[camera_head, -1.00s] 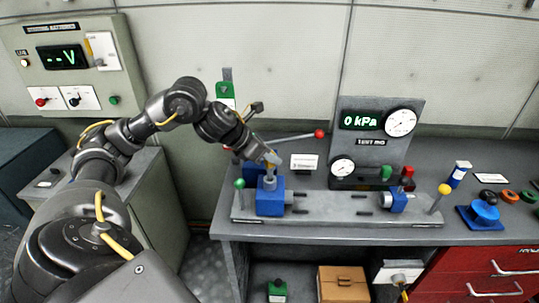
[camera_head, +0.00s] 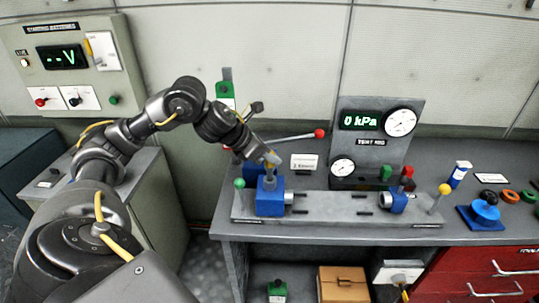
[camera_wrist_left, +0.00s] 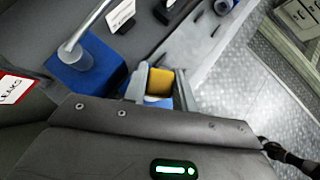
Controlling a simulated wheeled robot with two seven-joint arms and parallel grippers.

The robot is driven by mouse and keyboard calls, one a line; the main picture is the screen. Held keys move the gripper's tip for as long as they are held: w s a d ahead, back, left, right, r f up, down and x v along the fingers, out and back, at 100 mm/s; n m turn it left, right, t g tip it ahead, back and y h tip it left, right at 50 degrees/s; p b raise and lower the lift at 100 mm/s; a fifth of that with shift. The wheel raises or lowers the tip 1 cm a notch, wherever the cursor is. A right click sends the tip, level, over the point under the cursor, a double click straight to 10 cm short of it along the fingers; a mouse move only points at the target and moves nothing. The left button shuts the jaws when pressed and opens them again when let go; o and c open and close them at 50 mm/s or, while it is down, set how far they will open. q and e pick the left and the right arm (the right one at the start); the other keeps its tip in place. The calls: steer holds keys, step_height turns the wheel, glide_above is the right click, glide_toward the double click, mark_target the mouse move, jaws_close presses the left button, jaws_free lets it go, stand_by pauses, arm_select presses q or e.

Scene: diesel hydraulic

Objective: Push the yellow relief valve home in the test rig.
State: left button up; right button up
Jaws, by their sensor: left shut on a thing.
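The yellow relief valve (camera_wrist_left: 160,82) is between the fingers of my left gripper in the left wrist view, with a pale band below its yellow part. My left gripper (camera_head: 271,160) is shut on it, above the blue block (camera_head: 270,198) at the left end of the test rig (camera_head: 335,206). The valve's lower end is hidden by the fingers and block, so I cannot tell how deep it sits. The rig's display (camera_head: 360,122) reads 0 kPa. My right gripper is not in view.
A lever with a red knob (camera_head: 319,133) rises behind my gripper. A smaller blue fitting (camera_head: 398,202) sits near the right post.

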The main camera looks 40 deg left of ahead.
mark_target(265, 162)
arm_select(q)
steer(key=shift+f+b, duration=0.55)
steer(key=shift+f, duration=0.05)
steer(key=shift+f+b, duration=1.1)
steer(key=shift+f, duration=0.1)
steer(key=o, duration=1.1)
steer(key=shift+r, duration=0.1)
steer(key=b+v, duration=0.1)
steer(key=v, duration=0.9)
steer(key=shift+s+a+r+b, duration=0.1)
steer(key=shift+s+r+b, duration=0.15)
steer(key=shift+s+b, duration=0.1)
